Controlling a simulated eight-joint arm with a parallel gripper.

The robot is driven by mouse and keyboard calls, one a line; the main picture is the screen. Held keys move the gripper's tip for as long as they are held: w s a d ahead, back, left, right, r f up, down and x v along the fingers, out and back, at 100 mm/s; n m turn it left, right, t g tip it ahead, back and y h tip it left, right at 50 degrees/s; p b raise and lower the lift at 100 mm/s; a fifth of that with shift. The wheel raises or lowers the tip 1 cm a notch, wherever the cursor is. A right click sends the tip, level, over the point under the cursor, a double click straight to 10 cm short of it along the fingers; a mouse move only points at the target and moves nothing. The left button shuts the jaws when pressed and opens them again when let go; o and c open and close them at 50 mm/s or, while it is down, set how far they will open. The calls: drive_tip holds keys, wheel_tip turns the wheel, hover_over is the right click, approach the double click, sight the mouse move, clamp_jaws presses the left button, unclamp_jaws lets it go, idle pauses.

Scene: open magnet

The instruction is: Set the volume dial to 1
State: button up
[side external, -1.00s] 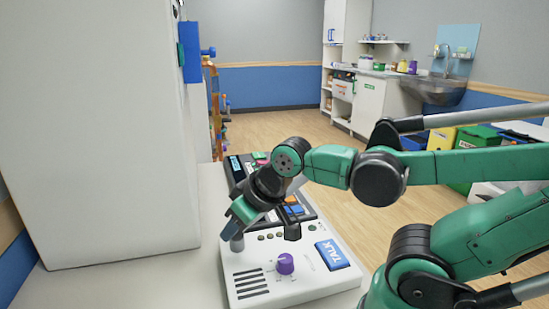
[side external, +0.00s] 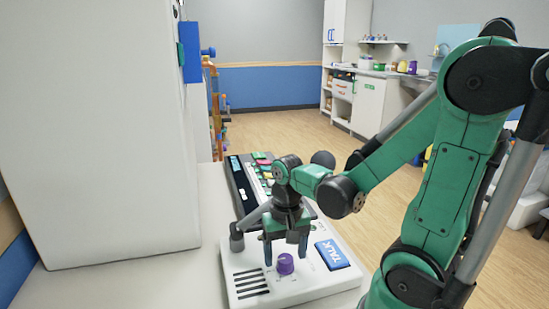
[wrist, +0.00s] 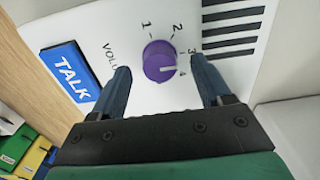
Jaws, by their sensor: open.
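The purple volume dial (side external: 285,264) stands on the white intercom panel (side external: 325,284). In the wrist view the dial (wrist: 159,61) has the printed numbers 1 to 4 around it, and its white mark points towards the 4. My gripper (side external: 286,251) points down over the panel, open and empty. In the wrist view my gripper (wrist: 160,67) has one blue finger on each side of the dial, with a gap to both. I cannot tell whether the fingertips reach down to the dial's height.
A blue TALK button (side external: 332,255) lies right of the dial, and speaker slots (side external: 250,284) lie left of it. A grey post (side external: 237,238) rises at the panel's left edge. A large white cabinet (side external: 95,140) stands at the left.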

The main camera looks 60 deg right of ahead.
drive_tip(key=shift+f, duration=0.45)
clamp_jaws()
